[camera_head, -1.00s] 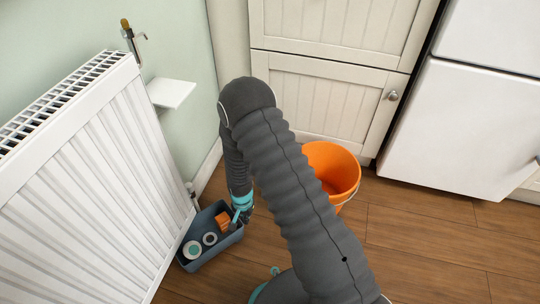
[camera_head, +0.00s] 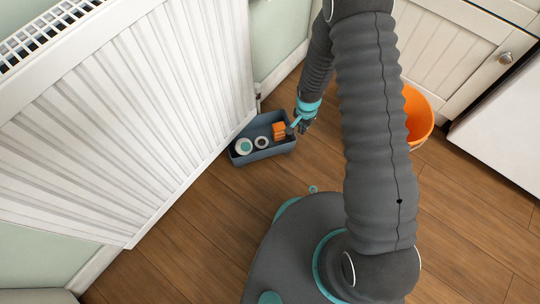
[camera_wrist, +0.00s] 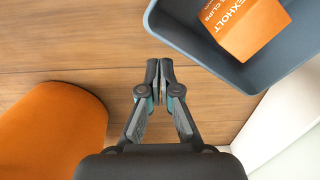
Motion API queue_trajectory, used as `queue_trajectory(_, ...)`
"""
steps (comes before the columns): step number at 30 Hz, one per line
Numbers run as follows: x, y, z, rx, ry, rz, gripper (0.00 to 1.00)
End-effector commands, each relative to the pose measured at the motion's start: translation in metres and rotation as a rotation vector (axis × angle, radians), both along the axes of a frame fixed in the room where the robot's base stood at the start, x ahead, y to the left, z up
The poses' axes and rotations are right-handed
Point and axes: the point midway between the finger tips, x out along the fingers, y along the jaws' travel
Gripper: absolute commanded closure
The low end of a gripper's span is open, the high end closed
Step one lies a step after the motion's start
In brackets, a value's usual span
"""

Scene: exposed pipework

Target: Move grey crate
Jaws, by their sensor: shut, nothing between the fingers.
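The grey crate (camera_head: 266,156), blue-grey and open-topped, stands on the wooden floor beside the radiator in the head view. It holds an orange box (camera_head: 279,130) and two round rolls, one with a teal centre (camera_head: 243,146). My gripper (camera_head: 299,125) is at the crate's right end. In the wrist view, part of the crate (camera_wrist: 198,53) shows at top right, with the orange box (camera_wrist: 240,25) inside. My gripper (camera_wrist: 160,66) is shut and empty there, its tips just outside the crate wall. I cannot tell whether they touch it.
A white radiator (camera_head: 140,110) borders the crate on the left. An orange bucket (camera_head: 418,118) stands right of my arm, before the cream cabinet (camera_head: 470,50). A white appliance (camera_head: 510,120) is at far right. Bare floor (camera_head: 200,215) lies in front of the crate.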

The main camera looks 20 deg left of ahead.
Motion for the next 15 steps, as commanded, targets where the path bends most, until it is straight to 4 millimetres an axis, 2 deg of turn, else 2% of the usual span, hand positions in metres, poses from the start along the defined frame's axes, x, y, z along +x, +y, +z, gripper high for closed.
queue_trajectory(1,0.001,0.0,0.014,0.001,-0.003,0.0,1.0)
queue_trajectory(9,0.001,0.0,0.072,0.001,-0.003,0.0,1.0)
queue_trajectory(15,-0.042,0.017,0.068,-0.001,0.002,0.005,1.0)
